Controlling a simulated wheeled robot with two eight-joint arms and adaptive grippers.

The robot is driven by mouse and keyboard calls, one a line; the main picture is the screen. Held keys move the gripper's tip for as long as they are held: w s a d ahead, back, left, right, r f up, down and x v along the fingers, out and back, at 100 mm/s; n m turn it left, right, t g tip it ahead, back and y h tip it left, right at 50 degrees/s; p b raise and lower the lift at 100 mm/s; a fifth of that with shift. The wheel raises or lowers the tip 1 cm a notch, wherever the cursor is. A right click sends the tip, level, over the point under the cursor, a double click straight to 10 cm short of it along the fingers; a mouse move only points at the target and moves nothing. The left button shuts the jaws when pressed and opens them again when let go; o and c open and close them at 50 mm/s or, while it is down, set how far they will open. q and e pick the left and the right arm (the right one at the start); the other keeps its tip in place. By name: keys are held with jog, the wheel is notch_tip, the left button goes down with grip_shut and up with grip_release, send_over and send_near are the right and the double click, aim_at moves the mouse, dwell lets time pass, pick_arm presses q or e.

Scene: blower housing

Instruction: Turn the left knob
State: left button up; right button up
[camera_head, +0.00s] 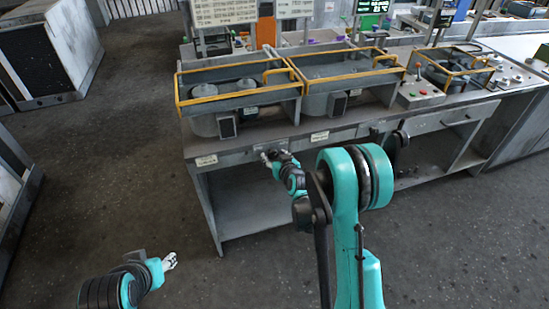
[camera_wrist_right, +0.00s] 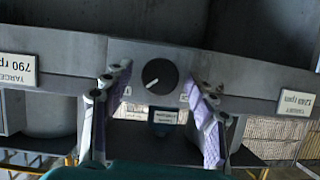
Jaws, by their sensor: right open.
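The knob (camera_wrist_right: 159,77) is dark and round, with a white pointer line toward the lower left, on a grey panel in the right wrist view. My right gripper (camera_wrist_right: 157,80) is open, its purple-padded fingers on either side of the knob. A gap shows between knob and fingers, and I cannot tell the depth between them. In the head view my right gripper (camera_head: 273,156) is at the bench's front edge, and the knob is not clear there. My left gripper (camera_head: 170,261) is low over the floor, away from the bench; its jaw opening is too small to judge.
Upside-down target labels flank the knob, 790 rpm (camera_wrist_right: 17,68) and another (camera_wrist_right: 297,104). A small blue-framed plate (camera_wrist_right: 166,116) shows below the knob. The grey bench (camera_head: 240,148) carries yellow-railed housings (camera_head: 238,95) and a button box (camera_head: 420,93). Open floor lies in front.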

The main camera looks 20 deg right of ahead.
jog(key=c, duration=1.2)
jog(key=shift+o, duration=0.2)
jog(key=shift+m, duration=0.3)
jog(key=m+y, duration=0.1)
jog(key=m+y+b, duration=0.1)
jog(key=m, duration=0.1)
jog(key=shift+d+y, duration=0.25)
jog(key=shift+y, duration=0.05)
jog(key=m+y, duration=0.1)
jog(key=m, duration=0.1)
jog(key=m+t+y, duration=0.1)
jog(key=m, duration=0.1)
jog(key=shift+d+f+m+y, duration=0.1)
jog(key=shift+f+m+y, duration=0.1)
jog(key=shift+m+y, duration=0.15)
